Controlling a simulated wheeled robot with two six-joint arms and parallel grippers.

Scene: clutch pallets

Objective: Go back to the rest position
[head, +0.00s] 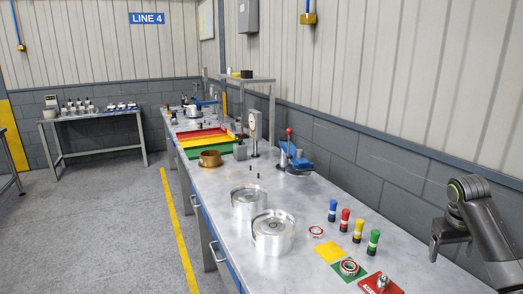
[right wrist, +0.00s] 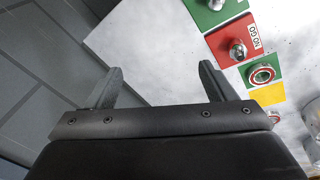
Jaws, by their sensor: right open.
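My right gripper (head: 436,250) is at the right side of the head view, raised beside the right end of the workbench (head: 310,262). In the right wrist view its two fingers (right wrist: 160,82) stand wide apart with nothing between them. Below them lie the bench edge and the dark wall. A red mat (head: 367,287) with a metal part on it lies left of the gripper and also shows in the wrist view (right wrist: 224,53), where it carries a NO GO label. My left gripper is not in view.
A green mat (head: 337,268) holds a red-rimmed ring, beside a yellow mat (head: 327,250). Several coloured cylinders (head: 345,219) stand near the wall.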

